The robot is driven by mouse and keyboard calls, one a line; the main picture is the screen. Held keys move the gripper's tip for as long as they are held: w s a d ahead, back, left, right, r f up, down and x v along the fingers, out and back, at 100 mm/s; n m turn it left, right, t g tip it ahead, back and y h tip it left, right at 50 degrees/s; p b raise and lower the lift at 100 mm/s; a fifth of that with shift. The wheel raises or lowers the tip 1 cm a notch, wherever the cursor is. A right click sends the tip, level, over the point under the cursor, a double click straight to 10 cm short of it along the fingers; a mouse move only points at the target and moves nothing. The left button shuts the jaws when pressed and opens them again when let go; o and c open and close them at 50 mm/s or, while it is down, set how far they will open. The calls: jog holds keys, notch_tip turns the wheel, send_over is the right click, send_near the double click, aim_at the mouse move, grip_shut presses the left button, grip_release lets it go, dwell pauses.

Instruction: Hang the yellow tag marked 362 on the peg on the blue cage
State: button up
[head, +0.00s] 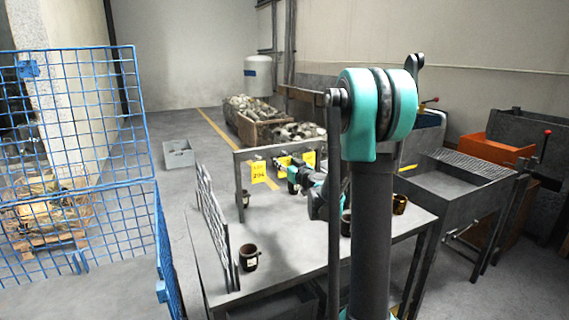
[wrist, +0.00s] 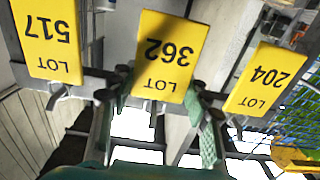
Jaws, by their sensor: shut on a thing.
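The yellow tag marked 362 (wrist: 168,55) is upside down in the middle of the wrist view. My gripper (wrist: 160,92) is shut on its lower end, with a finger on each side. The tag is still in line with its neighbours at the rack; whether it bears on a hook is hidden. In the head view my gripper (head: 294,176) is at the rack on the table, partly hidden by my arm. The blue cage (head: 140,130) stands at the left. A small blue bracket (head: 28,69) is high on its mesh; I cannot tell whether this is the peg.
The grey table (head: 290,262) carries dark cups, one a brown cup (head: 249,258), and an upright mesh panel (head: 212,220). Open floor lies between table and cage.

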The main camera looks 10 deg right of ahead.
aim_at(285, 159)
jog(key=shift+w+r, duration=0.1)
jog(key=shift+r, duration=0.45)
dwell(0.4)
jog(key=shift+s+d, duration=0.1)
jog(key=shift+s, duration=0.15)
jog(key=shift+s, duration=0.1)
jog(key=shift+s+d+r, duration=0.1)
jog(key=shift+s, duration=0.25)
jog(key=shift+s+d, duration=0.15)
jog(key=shift+s, duration=0.25)
jog(key=shift+s, duration=0.1)
jog(key=shift+s+d, duration=0.15)
jog(key=shift+s, duration=0.2)
jog(key=shift+s+d, duration=0.15)
jog(key=shift+s, duration=0.45)
jog(key=shift+s+d, duration=0.1)
jog(key=shift+s, duration=0.2)
